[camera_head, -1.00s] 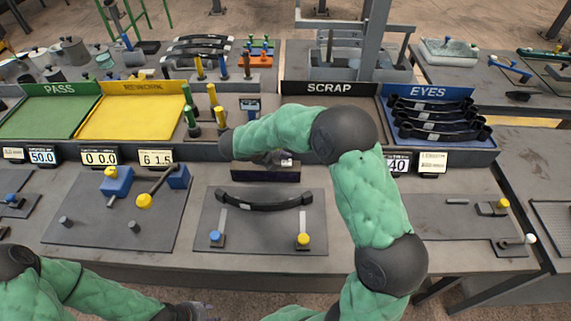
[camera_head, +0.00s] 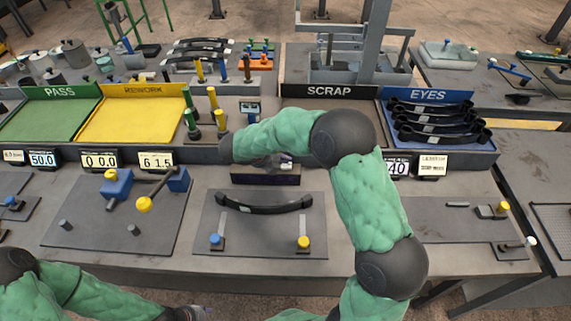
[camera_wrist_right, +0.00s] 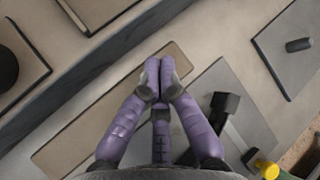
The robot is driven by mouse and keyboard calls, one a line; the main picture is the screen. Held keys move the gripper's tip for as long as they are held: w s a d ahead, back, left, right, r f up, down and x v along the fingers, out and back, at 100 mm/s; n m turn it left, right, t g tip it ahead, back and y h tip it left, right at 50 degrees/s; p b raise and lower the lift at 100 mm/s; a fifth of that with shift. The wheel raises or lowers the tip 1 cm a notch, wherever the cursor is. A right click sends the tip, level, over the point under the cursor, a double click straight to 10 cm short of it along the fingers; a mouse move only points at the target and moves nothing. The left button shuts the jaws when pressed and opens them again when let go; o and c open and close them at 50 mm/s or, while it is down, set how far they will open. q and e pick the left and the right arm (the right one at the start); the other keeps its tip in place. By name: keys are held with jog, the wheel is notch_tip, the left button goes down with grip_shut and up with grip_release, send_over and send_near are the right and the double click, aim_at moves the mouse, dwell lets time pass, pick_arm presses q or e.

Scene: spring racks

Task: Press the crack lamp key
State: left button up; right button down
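A low dark box or key block (camera_head: 265,178) stands behind the plate with the black spring. No label on it is readable, so I cannot confirm that it is the crack lamp key. My right gripper (camera_head: 287,164) is at this block in the head view, partly hidden by my forearm. In the right wrist view, its purple fingers (camera_wrist_right: 158,78) are together, with nothing visible between them, over a long brownish flat top (camera_wrist_right: 75,145). Contact cannot be made out. My left gripper (camera_head: 197,312) shows only partly at the bottom edge.
A black leaf spring (camera_head: 265,206) lies on a grey plate with blue and yellow knobs. The SCRAP tray (camera_head: 300,92) and EYES tray (camera_head: 465,138) stand behind. Green and yellow posts (camera_head: 213,97) stand left of my forearm.

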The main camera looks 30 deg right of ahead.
aim_at(284, 165)
dwell(0.4)
jog(key=shift+f, duration=0.45)
dwell(0.4)
jog(key=shift+r+p, duration=0.5)
jog(key=shift+p, duration=0.05)
notch_tip(284, 165, up, 6)
jog(key=p, duration=0.5)
dwell(0.3)
